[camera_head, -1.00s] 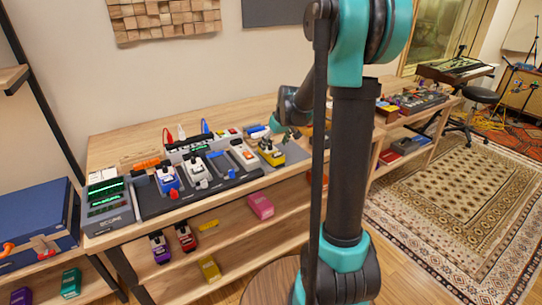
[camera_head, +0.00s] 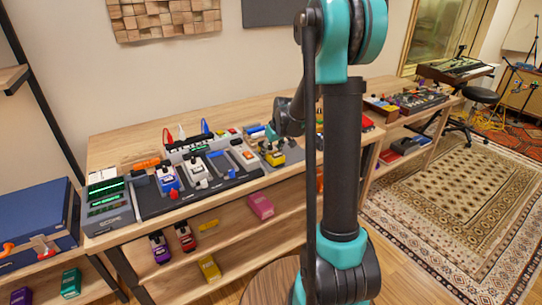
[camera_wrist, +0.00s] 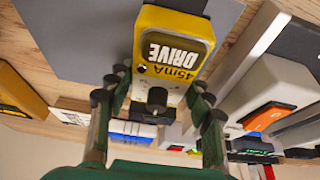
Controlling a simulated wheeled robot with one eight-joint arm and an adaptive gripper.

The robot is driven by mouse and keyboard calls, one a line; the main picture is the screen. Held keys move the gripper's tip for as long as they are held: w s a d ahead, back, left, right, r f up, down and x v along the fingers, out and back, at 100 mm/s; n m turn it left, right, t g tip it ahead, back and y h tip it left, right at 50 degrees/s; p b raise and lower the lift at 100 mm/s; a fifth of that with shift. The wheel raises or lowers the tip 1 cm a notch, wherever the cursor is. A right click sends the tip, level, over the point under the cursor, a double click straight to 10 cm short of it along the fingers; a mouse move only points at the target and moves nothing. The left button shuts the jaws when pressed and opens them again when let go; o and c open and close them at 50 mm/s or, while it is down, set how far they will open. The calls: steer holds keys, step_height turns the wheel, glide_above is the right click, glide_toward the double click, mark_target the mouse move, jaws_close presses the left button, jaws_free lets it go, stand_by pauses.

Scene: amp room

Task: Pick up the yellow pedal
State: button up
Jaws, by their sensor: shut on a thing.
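The yellow pedal (camera_head: 276,158) is at the right end of the row of pedals on the wooden desk. In the wrist view it is a yellow box (camera_wrist: 180,20) with a black "DRIVE 45mA" label. My gripper (camera_head: 272,142) is over the pedal, and its arm link hides part of the area behind. In the wrist view my gripper (camera_wrist: 158,96) has its dark fingertips on both sides of the pedal's near end, around its black knob, and is shut on it. I cannot tell whether the pedal is clear of the surface.
A dark pedalboard (camera_head: 200,180) with several pedals lies to the left. White units (camera_wrist: 270,85) stand close on the right in the wrist view. Another yellow pedal (camera_head: 209,268) sits on the lower shelf, beside bare shelf space. A pink box (camera_head: 260,206) is on the middle shelf.

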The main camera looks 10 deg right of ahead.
steer(key=c, duration=0.7)
